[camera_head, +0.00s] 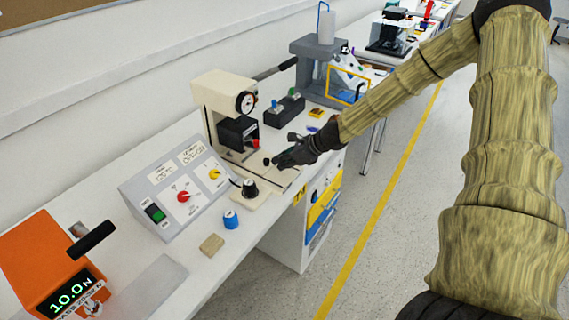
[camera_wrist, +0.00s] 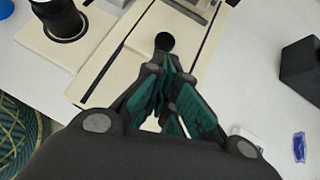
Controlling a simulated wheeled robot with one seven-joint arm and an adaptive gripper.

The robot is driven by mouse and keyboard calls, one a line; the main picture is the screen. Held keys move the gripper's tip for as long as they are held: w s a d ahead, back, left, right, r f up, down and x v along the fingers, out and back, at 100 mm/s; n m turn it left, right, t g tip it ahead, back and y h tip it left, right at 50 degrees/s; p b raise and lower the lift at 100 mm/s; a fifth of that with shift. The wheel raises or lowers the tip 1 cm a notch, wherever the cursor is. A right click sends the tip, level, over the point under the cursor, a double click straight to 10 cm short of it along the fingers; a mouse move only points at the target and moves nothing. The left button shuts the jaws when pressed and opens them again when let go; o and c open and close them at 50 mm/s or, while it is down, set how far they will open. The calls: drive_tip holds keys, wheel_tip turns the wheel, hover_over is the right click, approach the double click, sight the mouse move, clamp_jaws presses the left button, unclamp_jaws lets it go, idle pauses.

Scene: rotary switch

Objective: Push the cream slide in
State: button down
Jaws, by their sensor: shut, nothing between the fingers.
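The cream slide (camera_head: 284,178) lies flat at the foot of the cream press (camera_head: 222,95), extending toward the bench's front edge. It fills the upper middle of the wrist view (camera_wrist: 133,65) and carries a round black knob (camera_wrist: 165,41), also seen in the head view (camera_head: 266,161). My gripper (camera_head: 279,160) is shut and empty, low over the slide. In the wrist view its fingertips (camera_wrist: 163,62) are right beside the knob, on the near side. I cannot tell whether they touch it. The fingers hide part of the slide.
A black dial on a cream base (camera_head: 250,189) stands left of the slide, and a grey control box (camera_head: 178,178) beyond it. A dark block with levers (camera_head: 284,108) is on the right. A blue knob (camera_head: 231,219) and a tan block (camera_head: 212,243) lie toward the near end.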

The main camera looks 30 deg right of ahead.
drive_tip(key=s+d, duration=0.1)
drive_tip(key=s+d+r+p, duration=0.1)
drive_tip(key=s, duration=0.1)
drive_tip(key=shift+d, duration=0.25)
drive_tip(key=v, duration=0.8)
drive_tip(key=shift+s+d+r, duration=0.2)
drive_tip(key=shift+r, duration=0.05)
